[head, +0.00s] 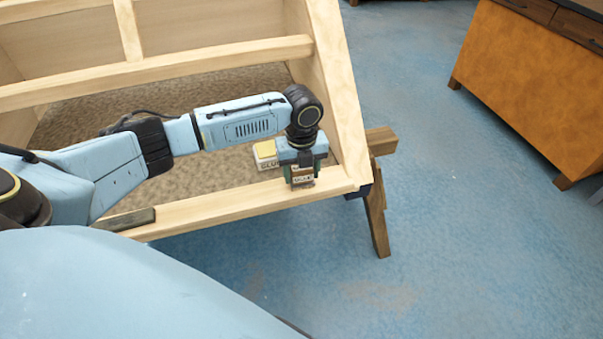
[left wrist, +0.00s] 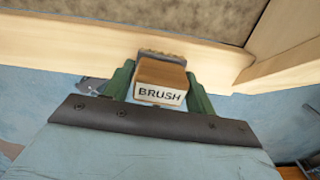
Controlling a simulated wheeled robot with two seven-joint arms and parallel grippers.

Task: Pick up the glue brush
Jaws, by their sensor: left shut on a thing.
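The glue brush (left wrist: 161,80) is a small brown wooden block with a white label reading "BRUSH" and a bristle edge at its far side. My left gripper (left wrist: 160,84) has its two green fingers shut on the sides of the brush. In the head view my left gripper (head: 303,177) points down at the frame's front beam, near its right corner, with the brush (head: 303,178) between the fingers. I cannot tell whether the brush touches the beam. My right gripper is not in view.
The wooden bodyframe (head: 215,208) rests on a sawhorse (head: 376,205). A dark flat piece (head: 125,219) lies on the front beam. An orange cabinet (head: 530,85) stands right; the blue floor between is clear.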

